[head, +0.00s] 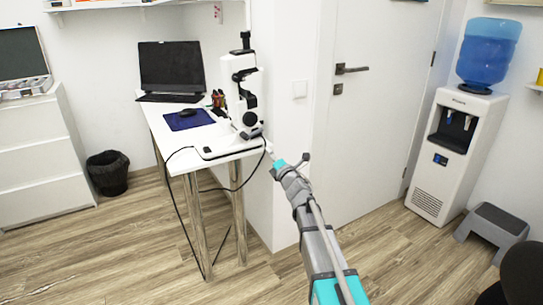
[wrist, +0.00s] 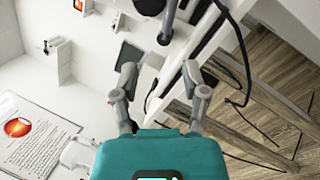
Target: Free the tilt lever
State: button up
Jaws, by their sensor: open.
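A white and black eye-exam instrument (head: 238,92) stands upright at the right end of the white table (head: 168,134). Its dark parts (wrist: 166,22) show at the top of the wrist view. I cannot make out a tilt lever with certainty in either view. My gripper (wrist: 160,76) is open, its two grey fingers apart with nothing seen held between them. In the head view my arm reaches up from the lower right, and its end is near the table's right edge, just below the instrument. The gripper's fingers are too small to tell there.
A black cable (head: 233,188) hangs off the table's front and also shows in the wrist view (wrist: 239,48). A laptop (head: 171,66), mouse pad (head: 189,120) and pen holder (head: 218,99) are on the table. A bin (head: 107,173), water cooler (head: 455,150) and step stool (head: 491,228) stand apart.

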jog(key=s+d+f+m+g+h, duration=0.4)
jog(key=s+d+f+m+h, duration=0.15)
jog(key=d+f+m, duration=0.35)
jog(key=s+d+f+m+g+h, duration=0.3)
jog(key=s+d+f+m+h, duration=0.3)
jog(key=m, duration=0.5)
jog(key=s+f+m+g+y, duration=0.1)
jog(key=s+f+m+g, duration=0.25)
jog(key=s, duration=0.35)
jog(key=s+f+m+g, duration=0.2)
jog(key=s+m+g, duration=0.15)
jog(key=s, duration=0.45)
jog(key=s+f+m+g+y, duration=0.1)
jog(key=s+f+m+g, duration=0.2)
jog(key=s, duration=0.4)
notch_tip(320, 180, up, 34)
jog(key=a+g+p, duration=0.1)
jog(key=p, duration=3.2)
jog(key=shift+s+n+g, duration=0.3)
jog(key=shift+s+n, duration=0.1)
jog(key=shift+f, duration=0.2)
